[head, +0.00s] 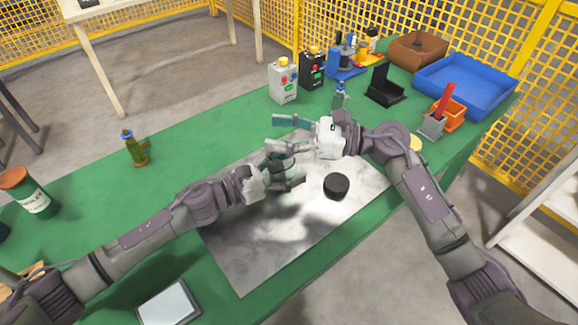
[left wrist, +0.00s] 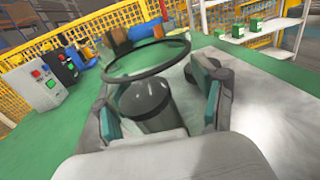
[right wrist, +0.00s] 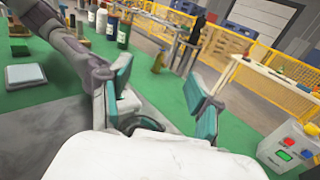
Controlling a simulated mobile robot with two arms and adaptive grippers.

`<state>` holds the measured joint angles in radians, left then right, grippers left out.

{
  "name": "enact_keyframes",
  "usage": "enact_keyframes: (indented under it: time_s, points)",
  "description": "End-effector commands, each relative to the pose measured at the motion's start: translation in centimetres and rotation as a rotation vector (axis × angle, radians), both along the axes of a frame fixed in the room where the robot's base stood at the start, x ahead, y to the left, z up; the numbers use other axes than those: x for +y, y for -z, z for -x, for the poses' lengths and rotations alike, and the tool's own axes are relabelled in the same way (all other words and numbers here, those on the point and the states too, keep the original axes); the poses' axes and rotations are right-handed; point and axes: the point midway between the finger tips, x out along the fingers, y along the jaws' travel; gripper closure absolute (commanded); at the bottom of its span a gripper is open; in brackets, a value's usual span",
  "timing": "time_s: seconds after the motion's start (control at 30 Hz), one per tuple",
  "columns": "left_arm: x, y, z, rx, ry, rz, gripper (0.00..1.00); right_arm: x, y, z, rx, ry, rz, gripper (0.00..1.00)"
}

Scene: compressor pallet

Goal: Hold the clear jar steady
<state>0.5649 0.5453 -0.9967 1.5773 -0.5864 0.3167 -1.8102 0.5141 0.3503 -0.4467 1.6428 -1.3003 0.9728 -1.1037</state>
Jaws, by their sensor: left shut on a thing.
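The clear jar (left wrist: 152,105) shows in the left wrist view between my left fingers, with a wide dark ring at its mouth. My left gripper (head: 284,172) is shut on the jar over the grey metal mat (head: 262,245). In the head view the jar is hard to make out behind the fingers. My right gripper (head: 284,134) is just beyond the left one, its two teal-padded fingers apart. The right wrist view shows a dark round rim (right wrist: 140,124) low between these fingers, which looks like the jar's mouth. I see no contact there.
A black round lid (head: 336,185) lies on the mat, right of the grippers. A small bottle (head: 340,95) and a black stand (head: 384,88) are beyond the right gripper.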

Motion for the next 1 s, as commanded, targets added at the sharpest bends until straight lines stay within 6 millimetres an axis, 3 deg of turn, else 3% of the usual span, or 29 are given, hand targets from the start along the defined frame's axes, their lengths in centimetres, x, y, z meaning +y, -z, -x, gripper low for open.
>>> enact_keyframes:
  time_s: [0.37, 0.8, 1.0]
  points:
    - [0.0, 0.0, 0.0, -0.001, 0.0, 0.0, 0.71, -0.7, 0.0, 0.1, 0.0, 0.001, 0.002, 0.35]
    - [0.0, 0.0, 0.0, 0.0, 0.0, 0.0, 0.71, -9.1, 0.1, 1.5, 0.001, 0.002, 0.003, 0.35]
    - [0.0, 0.0, 0.0, 0.0, 0.0, 0.0, 0.71, -11.4, 0.1, 1.9, 0.0, 0.0, 0.001, 0.35]
